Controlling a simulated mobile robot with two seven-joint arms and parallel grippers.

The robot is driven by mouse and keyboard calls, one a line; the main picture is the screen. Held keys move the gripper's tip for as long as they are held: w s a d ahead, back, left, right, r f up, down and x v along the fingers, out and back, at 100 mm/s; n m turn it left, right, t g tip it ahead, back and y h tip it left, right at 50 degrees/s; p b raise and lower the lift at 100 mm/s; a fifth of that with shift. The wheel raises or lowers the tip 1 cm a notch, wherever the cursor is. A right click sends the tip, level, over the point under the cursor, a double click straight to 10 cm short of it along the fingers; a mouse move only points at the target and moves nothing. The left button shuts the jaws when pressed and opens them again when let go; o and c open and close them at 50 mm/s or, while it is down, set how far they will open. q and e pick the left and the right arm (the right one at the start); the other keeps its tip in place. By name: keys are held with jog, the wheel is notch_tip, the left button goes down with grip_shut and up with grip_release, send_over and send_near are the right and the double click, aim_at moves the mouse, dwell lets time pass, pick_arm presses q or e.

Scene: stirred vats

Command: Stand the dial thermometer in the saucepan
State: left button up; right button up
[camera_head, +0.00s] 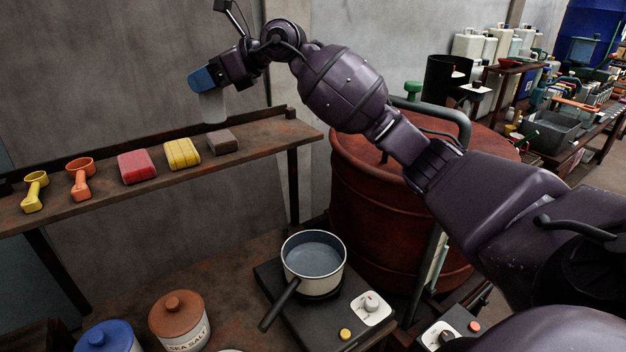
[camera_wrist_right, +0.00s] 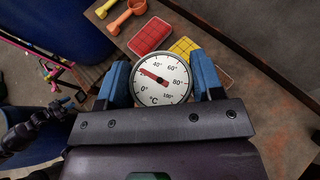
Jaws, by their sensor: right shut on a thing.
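The saucepan (camera_head: 331,274), cream outside with a dark handle, stands on the black hotplate with grey-blue liquid inside. The dial thermometer (camera_wrist_right: 161,80) has a round white face and a red needle; it sits between the blue fingers of my right gripper (camera_wrist_right: 161,85) in the right wrist view. In the head view my right gripper (camera_head: 205,80) is shut on it above the shelf, far left of and higher than the saucepan. A pale grey part (camera_head: 212,107) hangs below the fingers; its lower end is hard to make out. My left gripper is out of view.
The shelf (camera_head: 255,140) bears yellow and orange scoops, a red block (camera_head: 137,166), a yellow block (camera_head: 182,153) and a brown block (camera_head: 222,141). A rusty red vat (camera_head: 375,215) stands right of the saucepan. Lidded pots (camera_head: 180,322) stand at the front left.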

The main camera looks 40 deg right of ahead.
jog(key=s+a+f+n+g+y, duration=0.1)
jog(key=s+a+f, duration=0.1)
jog(key=s+f, duration=0.8)
jog(key=s+a+f+n+g+y, duration=0.1)
jog(key=s+f, duration=0.6)
jog(key=f, duration=0.5)
jog(key=m+t+h+b, duration=0.5)
jog(key=m+h+b, duration=0.1)
jog(key=b, duration=0.1)
send_over(287, 244)
jog(key=s+d, duration=0.2)
jog(key=s, duration=0.3)
notch_tip(287, 244, down, 16)
jog(key=r, duration=0.1)
jog(key=f, duration=0.3)
jog(key=f+b, duration=0.1)
jog(key=f, duration=0.1)
jog(key=shift+w+d+f, duration=0.2)
jog(key=shift+w+f, duration=0.05)
jog(key=shift+f, duration=0.5)
jog(key=o, duration=1)
jog(key=p+v, duration=0.1)
jog(key=v, duration=1.1)
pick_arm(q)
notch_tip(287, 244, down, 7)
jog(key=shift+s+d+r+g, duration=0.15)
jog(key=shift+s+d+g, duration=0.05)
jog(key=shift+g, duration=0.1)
